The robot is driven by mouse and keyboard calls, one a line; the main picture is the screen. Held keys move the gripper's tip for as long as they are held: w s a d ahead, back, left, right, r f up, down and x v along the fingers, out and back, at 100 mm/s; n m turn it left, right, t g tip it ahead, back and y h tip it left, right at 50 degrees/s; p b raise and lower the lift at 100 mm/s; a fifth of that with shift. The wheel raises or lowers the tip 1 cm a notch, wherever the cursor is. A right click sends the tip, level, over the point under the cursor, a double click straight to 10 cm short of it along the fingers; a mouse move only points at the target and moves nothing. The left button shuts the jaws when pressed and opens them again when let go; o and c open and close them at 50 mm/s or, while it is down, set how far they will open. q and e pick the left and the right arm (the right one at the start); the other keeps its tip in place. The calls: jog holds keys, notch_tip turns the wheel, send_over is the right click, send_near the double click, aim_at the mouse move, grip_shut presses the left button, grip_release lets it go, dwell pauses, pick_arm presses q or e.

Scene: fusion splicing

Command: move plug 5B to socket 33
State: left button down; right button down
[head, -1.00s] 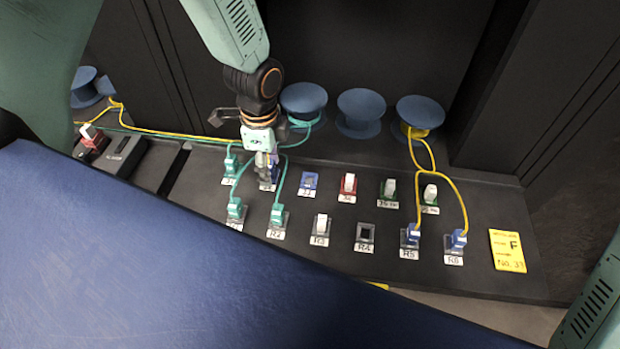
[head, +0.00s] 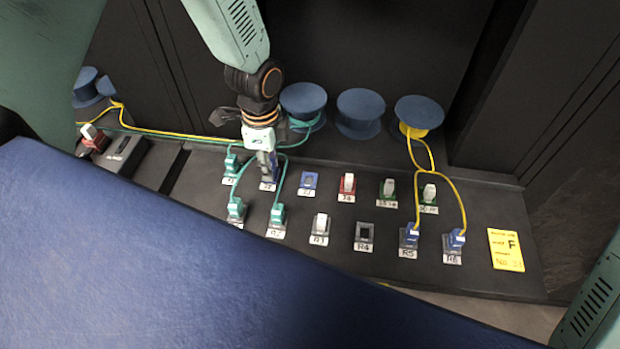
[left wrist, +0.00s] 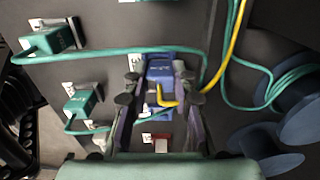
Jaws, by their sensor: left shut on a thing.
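My left gripper (head: 267,170) points down at the second place in the back row, whose label is partly covered. It is shut on a blue plug (left wrist: 160,70), which sits between the fingers in the left wrist view with a short yellow cable near it. The print on the plug is too small to read. I cannot tell whether the plug is seated or lifted. Socket 33 (head: 309,181) is blue, just right of the gripper, and looks empty. It also shows beyond the plug in the left wrist view (left wrist: 157,113). My right gripper is out of view.
Teal plugs (head: 236,209) with cables stand left of and in front of the gripper. Blue plugs on yellow cables sit at R5 (head: 410,237) and R6 (head: 455,240). Blue spools (head: 361,108) stand behind.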

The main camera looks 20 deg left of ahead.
pick_arm(q)
jog(key=shift+r, duration=0.15)
dwell(0.3)
jog(key=shift+r+p, duration=2.8)
jog(key=shift+r, duration=0.1)
